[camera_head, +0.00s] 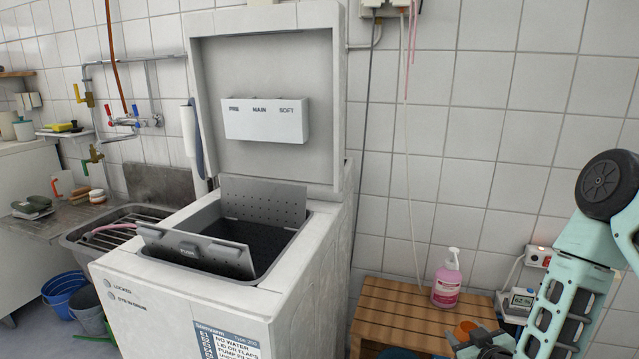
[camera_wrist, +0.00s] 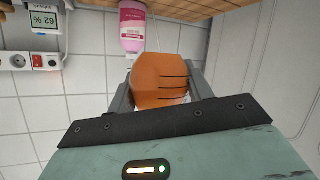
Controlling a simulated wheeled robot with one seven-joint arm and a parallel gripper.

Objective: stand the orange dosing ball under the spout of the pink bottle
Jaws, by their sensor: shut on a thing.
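The orange dosing ball (camera_wrist: 160,78) sits between the two jaws of my gripper (camera_wrist: 158,95) in the wrist view, and the jaws are shut on it. In the head view my gripper (camera_head: 482,342) is low at the right, in front of the slatted wooden bench, with a bit of the orange ball (camera_head: 465,329) showing above it. The pink bottle (camera_head: 447,284) with a white pump top stands upright on the bench, behind the ball. In the wrist view the bottle (camera_wrist: 132,28) appears upside down beyond the ball, and the ball hides its spout end.
The wooden bench (camera_head: 395,312) has bare slats left of the bottle. A small display device (camera_head: 517,301) and a wall socket (camera_head: 539,256) are to its right. The open washing machine (camera_head: 330,250) stands left of the bench. Thin pink hoses hang on the wall behind.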

